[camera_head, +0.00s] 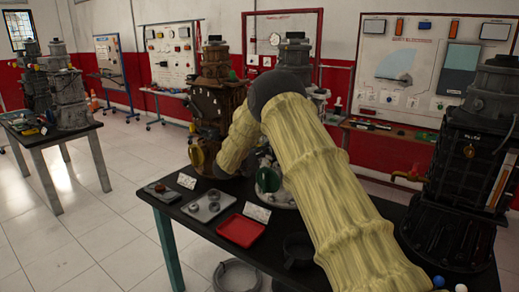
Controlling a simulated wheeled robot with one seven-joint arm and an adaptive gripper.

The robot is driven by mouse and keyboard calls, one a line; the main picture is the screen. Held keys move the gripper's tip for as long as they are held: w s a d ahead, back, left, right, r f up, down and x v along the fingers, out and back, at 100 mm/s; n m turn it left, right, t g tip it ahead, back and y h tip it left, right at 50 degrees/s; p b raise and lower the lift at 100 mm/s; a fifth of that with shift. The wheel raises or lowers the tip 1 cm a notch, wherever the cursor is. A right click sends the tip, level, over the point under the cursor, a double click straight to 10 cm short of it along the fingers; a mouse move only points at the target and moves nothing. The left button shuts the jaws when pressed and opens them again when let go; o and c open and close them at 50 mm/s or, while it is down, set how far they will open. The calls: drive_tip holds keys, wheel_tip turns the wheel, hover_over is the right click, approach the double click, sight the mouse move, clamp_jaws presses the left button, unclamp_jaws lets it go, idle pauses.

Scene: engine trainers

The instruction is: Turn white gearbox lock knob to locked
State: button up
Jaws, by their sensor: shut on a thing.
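The pale grey-white gearbox (320,95) stands on the black table, mostly hidden behind my yellow-sleeved arm. Its top and right edge show above the arm, and part of its base shows in the gap under my elbow. A dark green round knob (268,180) shows low at its front in that gap. I cannot read the knob's lock position. My forearm slopes down to the left of the knob, in front of the brown gearbox. My gripper cannot be made out past the sleeve, so its contact with the knob is hidden.
The brown gearbox (207,110) with a yellow knob (196,157) stands left. A black gearbox (459,180) stands right. A red tray (241,230), a grey parts tray (197,213) and a dark ring (298,250) lie along the table's front. Open floor lies left.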

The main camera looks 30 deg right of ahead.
drive_tip(key=shift+f+m+b, duration=0.1)
drive_tip(key=shift+m+b, duration=0.2)
drive_tip(key=shift+b, duration=0.05)
drive_tip(key=m+b, duration=0.5)
drive_tip(key=b, duration=0.1)
drive_tip(key=m+b, duration=1.2)
drive_tip(key=shift+s+d+f, duration=0.1)
drive_tip(key=shift+s+f, duration=0.1)
drive_tip(key=shift+f, duration=0.15)
drive_tip(key=o, duration=1)
drive_tip(key=shift+r, duration=0.15)
drive_tip(key=v, duration=1.2)
